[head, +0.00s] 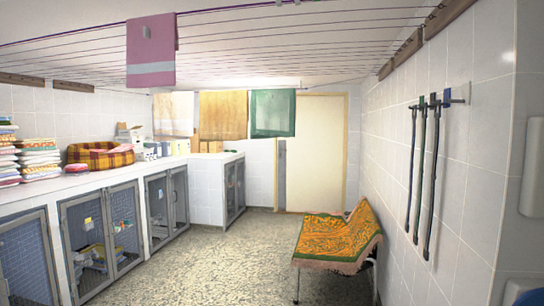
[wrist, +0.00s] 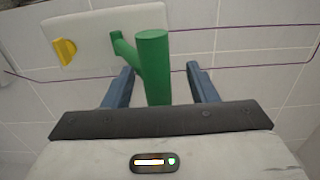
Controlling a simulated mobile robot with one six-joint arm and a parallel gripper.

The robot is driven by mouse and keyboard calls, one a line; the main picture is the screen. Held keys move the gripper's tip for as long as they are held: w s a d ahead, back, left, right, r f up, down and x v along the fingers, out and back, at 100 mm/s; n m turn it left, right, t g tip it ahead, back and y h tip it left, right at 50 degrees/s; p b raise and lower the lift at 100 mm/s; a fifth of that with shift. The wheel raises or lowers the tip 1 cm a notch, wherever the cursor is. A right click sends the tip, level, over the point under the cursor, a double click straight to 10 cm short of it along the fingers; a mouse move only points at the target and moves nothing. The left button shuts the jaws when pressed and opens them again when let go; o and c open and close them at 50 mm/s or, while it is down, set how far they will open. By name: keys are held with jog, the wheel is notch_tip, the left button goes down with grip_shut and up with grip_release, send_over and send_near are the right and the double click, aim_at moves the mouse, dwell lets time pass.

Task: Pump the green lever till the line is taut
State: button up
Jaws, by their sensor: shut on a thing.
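In the wrist view the green lever (wrist: 153,65) stands up from a white plate (wrist: 85,35), joined to it by a short green arm. The blue fingers of my gripper (wrist: 160,86) lie on either side of the lever, and the gripper is shut on it. My gripper and the lever do not show there.
A yellow knob (wrist: 65,51) sits on the plate. The floor (head: 215,260) is clear between kennels (head: 105,235) at left and a chair with an orange-green towel (head: 338,238). Hoses or straps (head: 420,170) hang on the right wall. More towels (head: 222,115) hang at the back.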

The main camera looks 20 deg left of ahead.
jog(key=s+b, duration=0.2)
jog(key=s, duration=0.6)
jog(key=shift+s+d+r, duration=0.15)
jog(key=shift+s+d, duration=0.1)
jog(key=shift+d, duration=0.05)
jog(key=w+a+f+n+g+y+p, duration=0.25)
jog(key=a+f+n+g, duration=0.55)
jog(key=a+f, duration=1.45)
jog(key=s+a+f+n+g+h+p, duration=0.1)
jog(key=s+a+f+n+g+h, duration=0.1)
jog(key=s+f, duration=0.7)
jog(key=s+a+f+n+g+h+p, duration=0.1)
jog(key=s+a+f+n+g, duration=0.4)
jog(key=s+f, duration=0.5)
notch_tip(320, 180, down, 4)
jog(key=shift+s+a+r+n+h+p, duration=0.1)
jog(key=shift+s+a+n+h+p, duration=0.2)
jog(key=shift+a+n+p, duration=0.7)
jog(key=shift+w+a, duration=0.1)
jog(key=shift+a, duration=0.05)
